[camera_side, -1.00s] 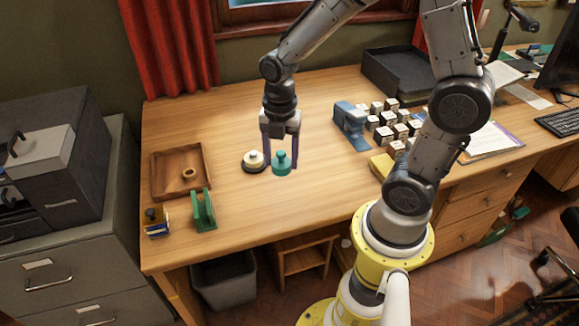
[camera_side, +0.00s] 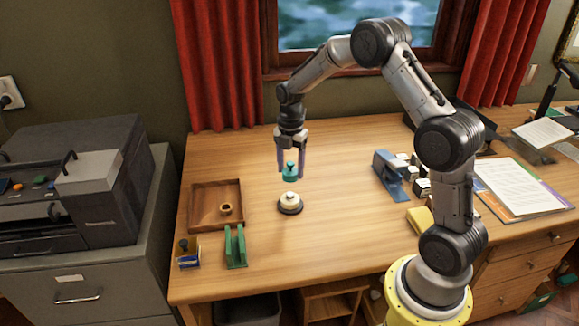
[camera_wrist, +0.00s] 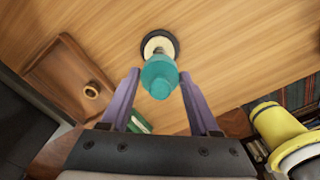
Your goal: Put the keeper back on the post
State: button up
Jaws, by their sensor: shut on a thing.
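A teal knobbed piece (camera_side: 290,172) is held between the purple fingers of my gripper (camera_side: 290,175), upright and clear of the desk. It also shows between the fingers in the wrist view (camera_wrist: 158,78). A cream knobbed piece on a dark round base (camera_side: 290,203) stands on the desk just below it in the side view. In the wrist view, the teal piece partly covers the cream piece (camera_wrist: 157,42). A small brown ring (camera_side: 225,209) lies in the wooden tray (camera_side: 203,190). Which of these is the keeper or the post is not clear.
A green upright holder (camera_side: 236,248) and a small blue-and-yellow stamp-like item (camera_side: 188,254) stand at the front left. A blue device (camera_side: 390,175) and several white blocks (camera_side: 420,186) are to the right. The desk between them is largely clear.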

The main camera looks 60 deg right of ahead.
aim_at(290, 193)
jog(key=shift+f, duration=0.15)
jog(key=shift+f, duration=2.35)
jog(key=shift+f, duration=1.55)
dwell(1.0)
dwell(0.8)
jog(key=o, duration=1.1)
jog(key=shift+o, duration=0.2)
jog(key=shift+r, duration=0.15)
jog(key=shift+r, duration=0.9)
